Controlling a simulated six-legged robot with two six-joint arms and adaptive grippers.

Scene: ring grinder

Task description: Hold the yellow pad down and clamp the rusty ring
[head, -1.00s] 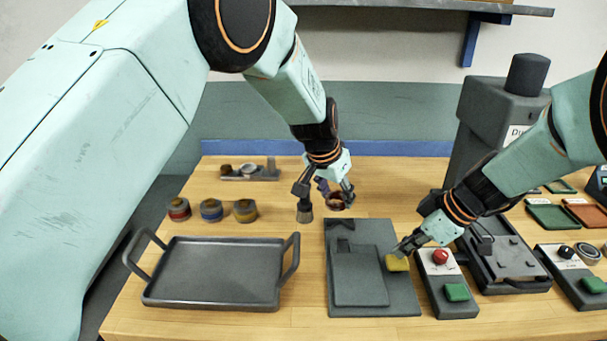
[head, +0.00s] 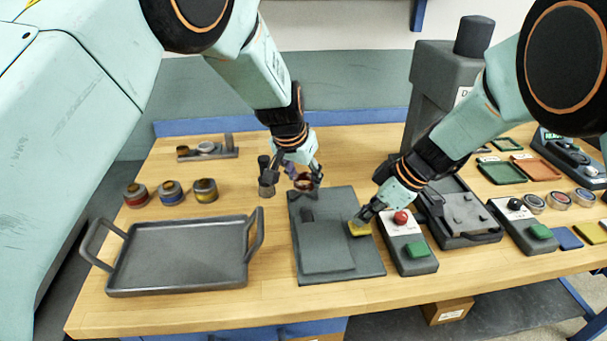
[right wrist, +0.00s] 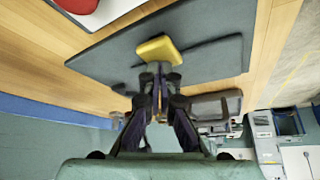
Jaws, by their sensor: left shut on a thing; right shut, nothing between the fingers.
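The yellow pad (head: 360,229) sits at the right side of the dark grey clamp plate (head: 367,263). My right gripper (head: 362,218) is shut and empty, its fingertips at the pad; the right wrist view shows the pad (right wrist: 158,47) just beyond the closed fingertips (right wrist: 159,72). They look to be touching it, though exact contact is hard to tell. My left gripper (head: 306,178) is shut on the rusty ring (head: 304,183), holding it by the plate's far left edge. The fingers partly hide the ring.
A dark, empty tray (head: 180,262) stands at left, with several small jars (head: 170,193) behind it. A small upright tool (head: 266,182) stands close left of the ring. A control box (head: 408,247) with red and green buttons is right of the plate, beside a grey machine (head: 440,85).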

